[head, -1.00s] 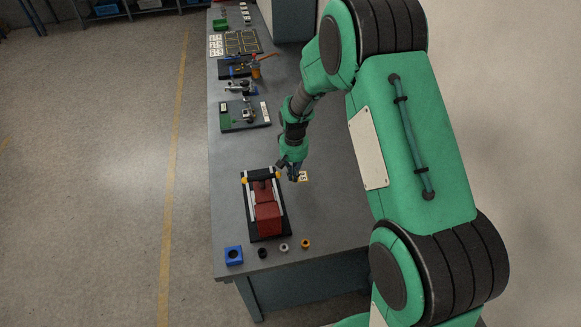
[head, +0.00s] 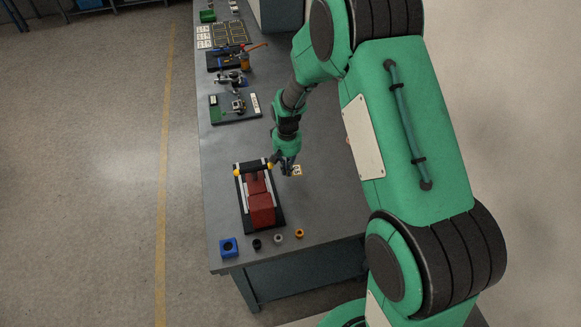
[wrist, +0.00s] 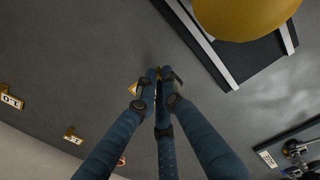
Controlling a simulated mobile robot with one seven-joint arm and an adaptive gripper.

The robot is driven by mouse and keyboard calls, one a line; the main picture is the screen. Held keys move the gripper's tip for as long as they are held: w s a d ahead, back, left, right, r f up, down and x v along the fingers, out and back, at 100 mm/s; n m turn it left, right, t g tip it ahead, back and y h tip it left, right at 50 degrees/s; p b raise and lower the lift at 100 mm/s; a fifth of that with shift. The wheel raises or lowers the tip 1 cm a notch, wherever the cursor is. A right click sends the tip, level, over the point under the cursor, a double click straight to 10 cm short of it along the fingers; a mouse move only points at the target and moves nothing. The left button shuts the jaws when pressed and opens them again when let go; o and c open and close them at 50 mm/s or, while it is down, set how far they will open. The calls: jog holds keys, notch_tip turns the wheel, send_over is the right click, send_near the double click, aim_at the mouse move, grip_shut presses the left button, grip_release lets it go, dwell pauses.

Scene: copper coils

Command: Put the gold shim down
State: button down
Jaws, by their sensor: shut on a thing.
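My gripper (head: 287,170) is low over the bench, just right of the red-and-black fixture. In the wrist view its dark blue fingers (wrist: 158,78) are closed together at the tips. A small sliver of gold, the gold shim (wrist: 158,73), shows between the fingertips; most of it is hidden by them. I cannot tell whether it touches the bench top. The shim cannot be made out in the head view.
The fixture (head: 261,209) stands close left of my gripper. A small pale card (head: 297,170) lies just right of the fingers. A blue block (head: 228,247), a black ring (head: 257,244), a grey ring (head: 278,239) and an orange ring (head: 299,234) line the front edge.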

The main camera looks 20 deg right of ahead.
jog(key=shift+n, duration=0.6)
jog(key=s+d, duration=0.1)
jog(key=d, duration=0.2)
jog(key=s+d, duration=0.2)
jog(key=d, duration=0.2)
jog(key=s+d, duration=0.1)
jog(key=d, duration=0.3)
jog(key=shift+s+d+r, duration=0.1)
jog(key=shift+s+d, duration=0.1)
jog(key=shift+d, duration=0.05)
jog(key=shift+w, duration=0.1)
jog(key=b, duration=0.1)
send_over(311, 156)
jog(key=shift+w+f, duration=0.15)
jog(key=shift+f, duration=0.6)
jog(key=shift+f+b, duration=0.55)
jog(key=shift+f, duration=1.2)
jog(key=shift+f, duration=0.1)
